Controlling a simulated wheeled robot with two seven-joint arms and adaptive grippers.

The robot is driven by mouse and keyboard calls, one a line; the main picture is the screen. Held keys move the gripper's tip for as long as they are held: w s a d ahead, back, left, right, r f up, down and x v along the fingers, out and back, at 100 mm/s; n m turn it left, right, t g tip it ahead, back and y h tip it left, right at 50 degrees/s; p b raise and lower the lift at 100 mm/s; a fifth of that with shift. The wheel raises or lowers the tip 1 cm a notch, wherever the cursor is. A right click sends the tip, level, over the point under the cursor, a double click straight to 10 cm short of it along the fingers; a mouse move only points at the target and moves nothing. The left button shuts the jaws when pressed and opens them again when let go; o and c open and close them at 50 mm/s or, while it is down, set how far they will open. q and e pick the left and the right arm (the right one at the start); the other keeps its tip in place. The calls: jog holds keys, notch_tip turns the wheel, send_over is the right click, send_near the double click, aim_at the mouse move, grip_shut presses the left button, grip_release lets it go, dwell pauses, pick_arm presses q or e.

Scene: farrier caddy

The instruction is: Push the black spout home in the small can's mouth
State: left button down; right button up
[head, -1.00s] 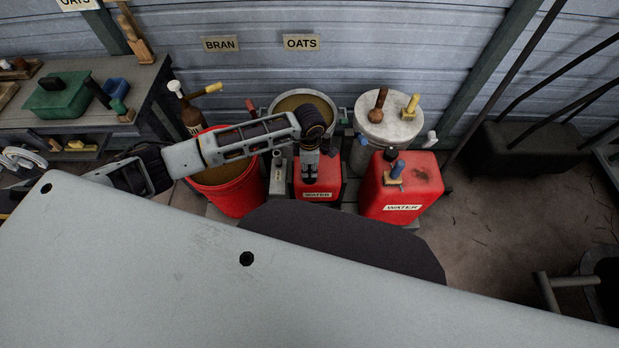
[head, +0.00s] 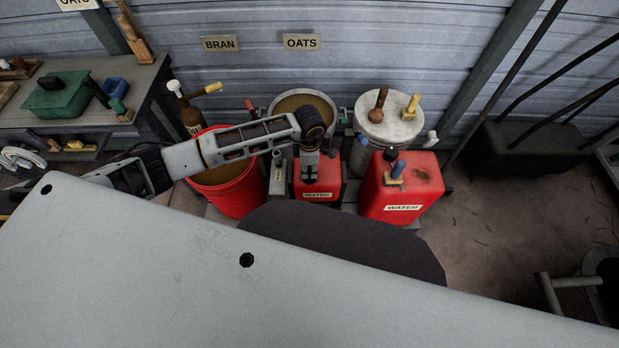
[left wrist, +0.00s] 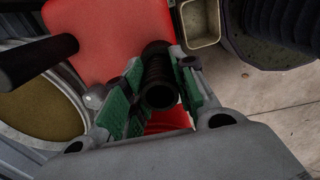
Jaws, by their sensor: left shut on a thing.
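The small can (head: 325,186) is red with a WATER label and stands among the containers below the OATS sign. My left gripper (head: 311,177) reaches down over its top from the left. In the left wrist view, the green-padded fingers are shut on the black ribbed spout (left wrist: 158,82), with the red can (left wrist: 105,35) behind it. The can's mouth is hidden by the spout and fingers, so I cannot tell how deep the spout sits. My right gripper is not in view.
A larger red WATER can (head: 415,195) stands close on the right, and a red bucket (head: 235,195) on the left. An oats tub (head: 333,106) and a lidded metal bin (head: 389,125) stand behind. A workbench (head: 75,120) is at the far left; open floor lies right.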

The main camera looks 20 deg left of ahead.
pick_arm(q)
jog(key=shift+f, duration=0.2)
dwell(0.4)
jog(key=c, duration=1.1)
grip_release()
jog(key=shift+r, duration=0.15)
jog(key=shift+r+p, duration=3.55)
jog(key=shift+r, duration=1.05)
